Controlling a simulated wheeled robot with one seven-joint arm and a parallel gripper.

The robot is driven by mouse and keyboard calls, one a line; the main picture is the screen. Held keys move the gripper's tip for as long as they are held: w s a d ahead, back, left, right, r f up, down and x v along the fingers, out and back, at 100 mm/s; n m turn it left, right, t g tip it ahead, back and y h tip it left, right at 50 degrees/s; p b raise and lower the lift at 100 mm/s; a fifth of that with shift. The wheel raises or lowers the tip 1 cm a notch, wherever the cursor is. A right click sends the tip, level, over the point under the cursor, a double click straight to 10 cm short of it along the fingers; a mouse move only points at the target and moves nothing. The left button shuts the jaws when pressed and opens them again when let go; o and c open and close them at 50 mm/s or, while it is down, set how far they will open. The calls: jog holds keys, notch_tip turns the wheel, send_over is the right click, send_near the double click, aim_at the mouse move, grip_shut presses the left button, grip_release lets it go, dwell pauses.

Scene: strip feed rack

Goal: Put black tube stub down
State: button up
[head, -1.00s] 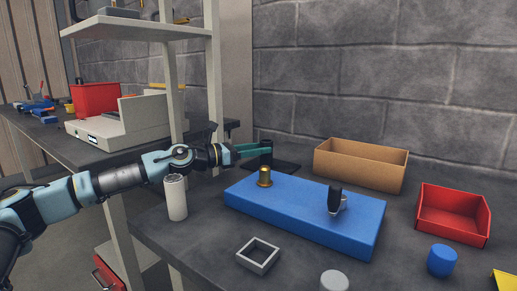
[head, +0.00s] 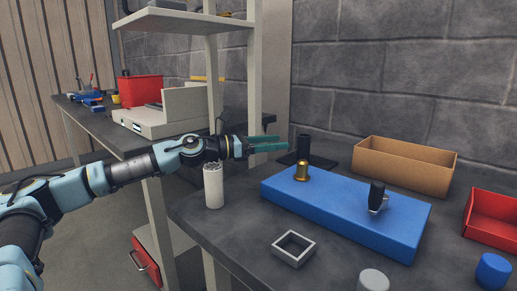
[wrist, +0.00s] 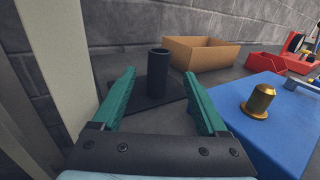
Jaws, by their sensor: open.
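The black tube stub (head: 303,147) stands upright on a flat dark mat (head: 288,159) at the back of the bench, behind the blue block. In the wrist view the tube stub (wrist: 158,74) stands on the mat (wrist: 128,100), ahead of my gripper and between the lines of its two fingers. My gripper (head: 287,144) has green fingers and points right toward the stub. In the wrist view my gripper (wrist: 160,85) is open and empty, with the fingers spread apart and not touching the stub.
A blue block (head: 345,213) carries a brass knob (head: 302,171) and a black-handled part (head: 377,196). A cardboard box (head: 404,166) and a red bin (head: 492,215) stand right. A white cylinder (head: 213,186) is below my arm. A grey square frame (head: 293,248) lies in front. A shelf post (head: 257,85) rises behind.

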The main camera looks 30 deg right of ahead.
jog(key=shift+w+a+f+b, duration=0.2)
jog(key=shift+a+f+b, duration=0.1)
jog(key=shift+a+b, duration=0.3)
jog(key=shift+w+a+f+b, duration=0.15)
jog(key=shift+a+f+b, duration=0.1)
jog(key=shift+a+b, duration=0.25)
jog(key=shift+s+a+r+b, duration=0.15)
jog(key=shift+s+a+b, duration=0.1)
jog(key=shift+b, duration=0.35)
jog(key=shift+a+g+b, duration=0.25)
jog(key=shift+g+b, duration=0.15)
jog(key=shift+b, duration=0.05)
jog(key=shift+w+a+r+t+b, duration=0.2)
jog(key=shift+w+a+t+b, duration=0.2)
jog(key=shift+w+a+b, duration=0.35)
jog(key=shift+a, duration=0.2)
